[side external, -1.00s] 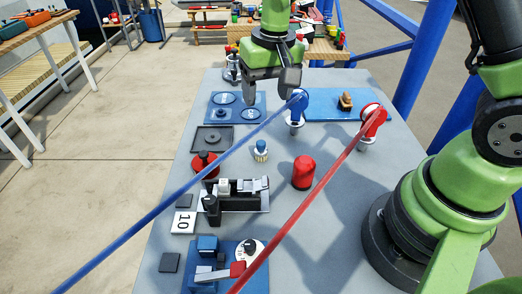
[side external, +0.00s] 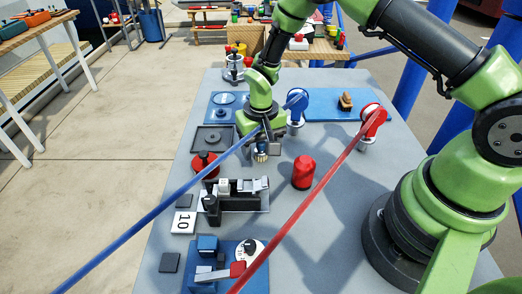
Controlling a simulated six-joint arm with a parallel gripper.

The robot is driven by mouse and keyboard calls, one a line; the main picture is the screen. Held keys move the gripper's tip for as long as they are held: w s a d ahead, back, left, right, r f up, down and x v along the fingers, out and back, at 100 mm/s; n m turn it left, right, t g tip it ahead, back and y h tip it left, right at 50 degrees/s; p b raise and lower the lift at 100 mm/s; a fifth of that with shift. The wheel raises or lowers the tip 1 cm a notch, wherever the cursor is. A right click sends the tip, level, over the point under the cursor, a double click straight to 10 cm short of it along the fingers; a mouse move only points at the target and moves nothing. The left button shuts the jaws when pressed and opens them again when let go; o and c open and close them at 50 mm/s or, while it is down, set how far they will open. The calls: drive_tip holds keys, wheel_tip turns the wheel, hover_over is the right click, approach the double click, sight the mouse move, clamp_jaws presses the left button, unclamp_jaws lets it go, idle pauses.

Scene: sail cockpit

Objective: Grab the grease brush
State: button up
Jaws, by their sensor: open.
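The grease brush (side external: 261,157) looks like the small upright piece with a blue top and a pale, ribbed, bristle-like lower part, standing near the middle of the grey table. My gripper (side external: 262,146) points down right over it and is open. The jaws hide most of its blue top, and only the pale lower part shows clearly below them. I cannot tell whether the fingers touch it.
A blue rope (side external: 150,222) and a red rope (side external: 303,208) run taut across the table from a blue sheave (side external: 297,101) and a red one (side external: 372,117). A red cylinder (side external: 303,173) stands to the right. A black-and-silver clutch (side external: 236,194) lies in front.

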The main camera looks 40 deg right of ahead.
drive_tip(key=shift+f, duration=0.5)
drive_tip(key=shift+c, duration=0.2)
drive_tip(key=c, duration=1)
drive_tip(key=shift+r, duration=0.1)
